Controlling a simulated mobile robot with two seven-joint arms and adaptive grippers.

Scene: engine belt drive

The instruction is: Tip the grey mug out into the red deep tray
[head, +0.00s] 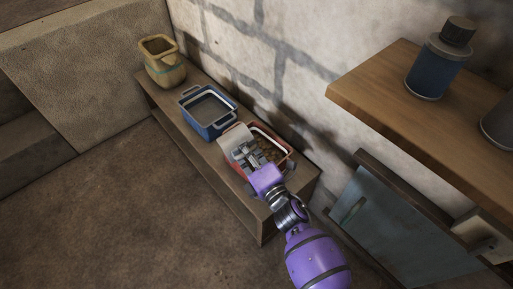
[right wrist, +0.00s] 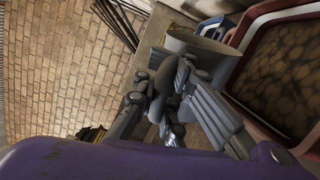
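The grey mug (head: 236,138) is at the left side of the red deep tray, close above its rim. In the right wrist view the mug (right wrist: 203,45) is just beyond my fingers, partly hidden by them. My right gripper (head: 249,153) is shut on the mug. The fingers also show in the right wrist view (right wrist: 175,85). The inside of the mug is hard to make out. The red deep tray (head: 284,148) stands on the low bench, with a brown, lumpy-looking inside. Its red wall fills the right of the right wrist view (right wrist: 246,48). My left gripper is not in view.
A blue tray (head: 190,117) stands on the low bench (head: 180,133) beside the red one, and a yellow jug (head: 163,67) is at the far end. A stone wall runs behind. A wooden shelf (head: 400,105) with a blue bottle (head: 436,67) is at the right.

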